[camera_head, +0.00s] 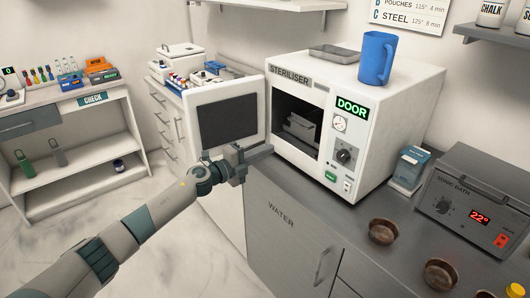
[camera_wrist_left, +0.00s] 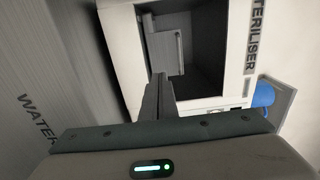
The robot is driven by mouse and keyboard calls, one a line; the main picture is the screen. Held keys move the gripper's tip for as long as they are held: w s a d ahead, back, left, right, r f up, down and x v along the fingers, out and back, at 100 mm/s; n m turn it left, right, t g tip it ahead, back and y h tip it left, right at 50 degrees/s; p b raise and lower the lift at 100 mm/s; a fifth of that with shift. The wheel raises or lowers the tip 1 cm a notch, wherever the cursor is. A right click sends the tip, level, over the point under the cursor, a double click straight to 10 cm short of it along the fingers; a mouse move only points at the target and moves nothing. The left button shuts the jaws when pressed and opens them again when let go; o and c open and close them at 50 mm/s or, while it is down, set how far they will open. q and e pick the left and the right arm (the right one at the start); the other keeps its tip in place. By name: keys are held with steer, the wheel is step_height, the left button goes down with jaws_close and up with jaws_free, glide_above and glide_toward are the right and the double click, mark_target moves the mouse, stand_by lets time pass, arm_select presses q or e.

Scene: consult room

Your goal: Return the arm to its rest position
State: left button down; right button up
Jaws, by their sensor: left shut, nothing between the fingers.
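My left arm reaches in from the lower left in the head view. Its gripper (camera_head: 238,160) is shut and empty, in front of the steriliser's open door at the left end of the counter. In the left wrist view its fingers (camera_wrist_left: 158,88) are together and point toward the steriliser's opening. The white steriliser (camera_head: 372,143) stands on the counter with its door (camera_head: 226,119) swung open to the left. A pale grey object (camera_head: 300,127) sits inside the dark chamber. My right gripper is not in view.
A blue jug (camera_head: 376,58) and a grey tray (camera_head: 334,53) stand on the steriliser. To its right are a small box (camera_head: 410,168), brown bowls (camera_head: 383,231) and a sonic bath (camera_head: 474,205). A cluttered drawer unit (camera_head: 172,120) stands behind the door. Floor (camera_head: 185,250) is clear at left.

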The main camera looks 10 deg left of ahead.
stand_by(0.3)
